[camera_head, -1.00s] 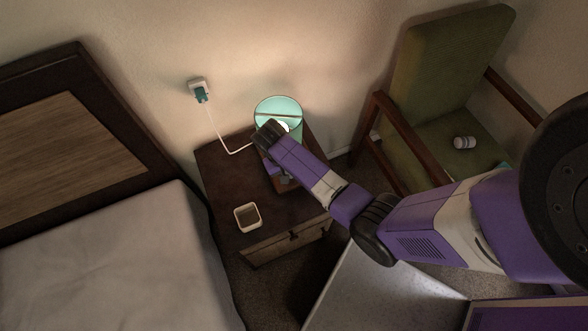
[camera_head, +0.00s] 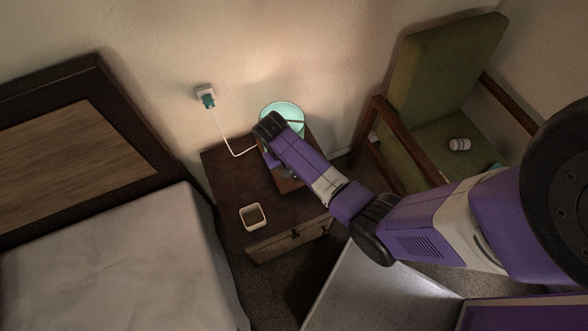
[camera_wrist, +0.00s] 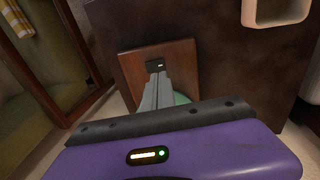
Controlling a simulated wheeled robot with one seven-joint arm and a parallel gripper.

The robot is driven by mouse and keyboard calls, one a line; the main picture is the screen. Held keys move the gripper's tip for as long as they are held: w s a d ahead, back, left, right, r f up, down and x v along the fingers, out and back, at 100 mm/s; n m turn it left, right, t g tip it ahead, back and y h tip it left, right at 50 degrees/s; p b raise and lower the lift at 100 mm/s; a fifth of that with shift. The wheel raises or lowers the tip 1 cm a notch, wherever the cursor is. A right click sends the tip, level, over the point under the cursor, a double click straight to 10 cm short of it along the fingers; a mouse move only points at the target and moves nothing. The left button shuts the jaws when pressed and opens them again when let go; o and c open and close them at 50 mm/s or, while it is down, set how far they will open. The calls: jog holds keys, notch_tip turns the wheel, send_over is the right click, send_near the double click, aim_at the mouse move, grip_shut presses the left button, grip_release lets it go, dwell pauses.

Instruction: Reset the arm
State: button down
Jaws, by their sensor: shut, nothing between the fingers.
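My gripper (camera_wrist: 157,84) is shut and empty in the wrist view. Its fingers point at a small dark switch-like piece (camera_wrist: 155,64) on a square wooden base (camera_wrist: 183,58). I cannot tell whether the fingertips touch it. In the head view my arm reaches over the nightstand (camera_head: 225,180), and my wrist covers part of the teal lamp (camera_head: 283,109). A little of the lamp's teal shade (camera_wrist: 181,98) shows behind the fingers in the wrist view.
A small pale square bowl (camera_head: 253,216) stands at the nightstand's front left. A white cord runs from the lamp to a wall plug (camera_head: 208,100). The bed (camera_head: 110,250) is at left.

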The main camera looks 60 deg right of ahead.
jog(key=v, duration=0.8)
jog(key=shift+a, duration=0.15)
jog(key=shift+w+f, duration=0.15)
jog(key=s+a+f+n+t+y+b, duration=0.15)
jog(key=s+a+t, duration=0.25)
jog(key=a, duration=0.4)
jog(key=s+a+f+n+t+h+b, duration=0.1)
jog(key=s+a+f+n+t, duration=0.1)
jog(key=s+a+t, duration=0.4)
jog(key=s+a+r+n+t, duration=0.1)
jog(key=s+r+t, duration=0.2)
jog(key=r, duration=0.9)
jog(key=s+a+r+n+t+y+b, duration=0.1)
jog(key=s+r+n+t, duration=0.1)
jog(key=s+r, duration=0.7)
notch_tip(320, 180, up, 5)
jog(key=shift+a+f+t, duration=0.2)
jog(key=shift+a+t, duration=0.1)
jog(key=shift+t, duration=0.2)
jog(key=shift+y, duration=0.25)
